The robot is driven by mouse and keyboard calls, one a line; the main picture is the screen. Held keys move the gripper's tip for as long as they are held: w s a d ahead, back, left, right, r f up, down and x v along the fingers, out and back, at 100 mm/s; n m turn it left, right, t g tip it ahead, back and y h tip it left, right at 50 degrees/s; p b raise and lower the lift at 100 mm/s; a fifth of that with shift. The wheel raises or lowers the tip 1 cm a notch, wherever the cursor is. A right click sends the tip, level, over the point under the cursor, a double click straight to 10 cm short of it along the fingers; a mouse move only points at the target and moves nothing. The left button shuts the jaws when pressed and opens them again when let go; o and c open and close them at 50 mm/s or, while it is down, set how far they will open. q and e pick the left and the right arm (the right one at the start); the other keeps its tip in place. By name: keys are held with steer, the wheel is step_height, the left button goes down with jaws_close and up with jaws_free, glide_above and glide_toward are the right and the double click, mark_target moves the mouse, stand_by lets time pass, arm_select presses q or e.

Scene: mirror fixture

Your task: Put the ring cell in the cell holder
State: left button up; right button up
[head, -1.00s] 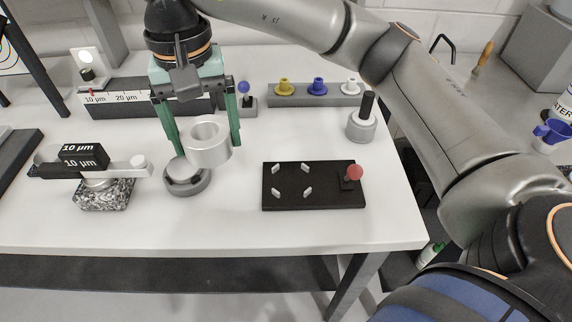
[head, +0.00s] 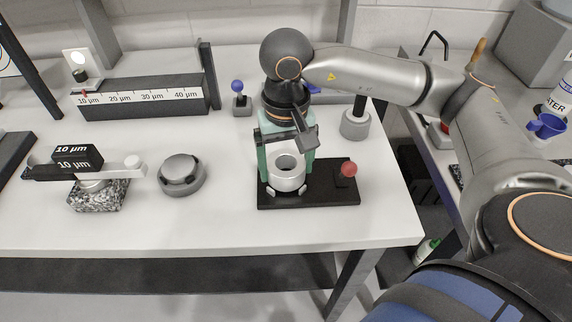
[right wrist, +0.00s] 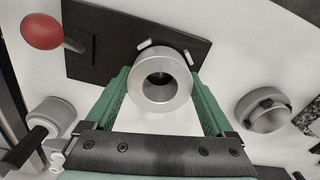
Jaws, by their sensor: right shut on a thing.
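The ring cell (head: 287,179) is a short silver cylinder with a round hole. My right gripper (head: 286,172) is shut on it, with green fingers on both sides. In the right wrist view the ring cell (right wrist: 160,84) sits between the fingers (right wrist: 161,92). The cell holder is a black plate (head: 322,195) with small pale posts and a red knob (head: 348,169). The ring cell is over the left part of the plate, among the posts. Whether it touches the plate I cannot tell. In the right wrist view two posts show just beyond the ring. My left gripper is out of view.
A round grey base (head: 182,175) stands alone left of the plate. A scale rail (head: 145,101) and a granite-based arm fixture (head: 97,195) are at left. The table front between them is clear.

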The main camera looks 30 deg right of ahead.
steer(key=shift+f, duration=0.45)
steer(key=shift+f+b, duration=0.25)
steer(key=shift+b, duration=0.05)
steer(key=o, duration=1.6)
steer(key=shift+r, duration=0.1)
steer(key=shift+c, duration=0.2)
step_height(320, 180, up, 12)
steer(key=p, duration=0.1)
steer(key=shift+r+p, duration=0.15)
steer(key=shift+p, duration=0.2)
